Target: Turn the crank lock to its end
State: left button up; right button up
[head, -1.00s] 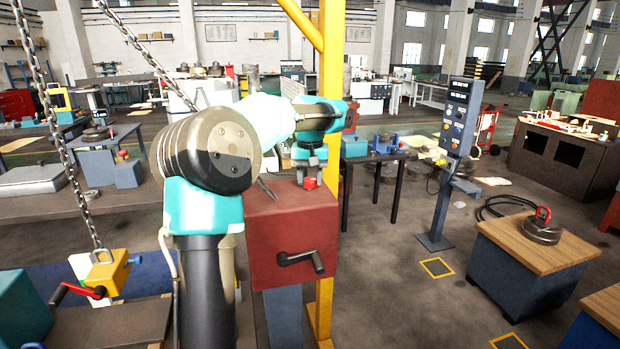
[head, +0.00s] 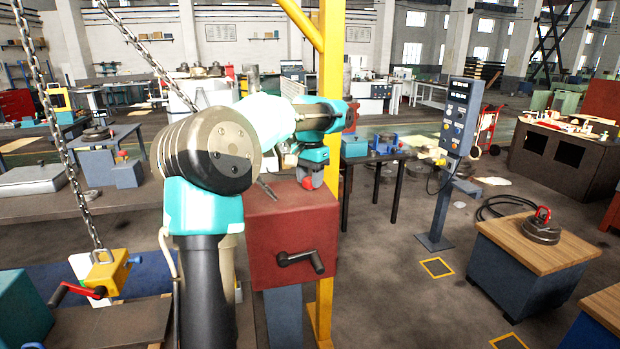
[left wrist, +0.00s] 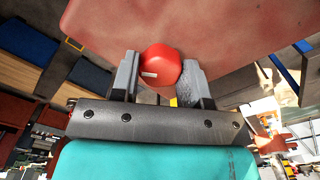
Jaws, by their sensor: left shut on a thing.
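The red machine box (head: 291,235) stands in the middle of the head view, with a black crank handle (head: 300,260) on its front face. A small red knob on top of the box, which I take to be the crank lock (left wrist: 160,64), shows between my fingers in the left wrist view and has a short white mark. My left gripper (head: 309,181) is above the box top, shut on this red knob, and hides most of it in the head view. My right gripper is in neither view.
A yellow post (head: 329,150) rises close behind and right of the box. A control panel on a stand (head: 459,115) and a wood-topped cabinet (head: 530,260) stand to the right. A chain with a yellow block (head: 107,273) hangs at the left.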

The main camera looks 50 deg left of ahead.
aim_at(310, 179)
pick_arm(q)
jog(key=shift+m, duration=0.8)
jog(key=o, duration=0.9)
jog(key=shift+r, duration=0.1)
notch_tip(310, 179, up, 17)
jog(key=shift+r, duration=0.15)
dwell(0.6)
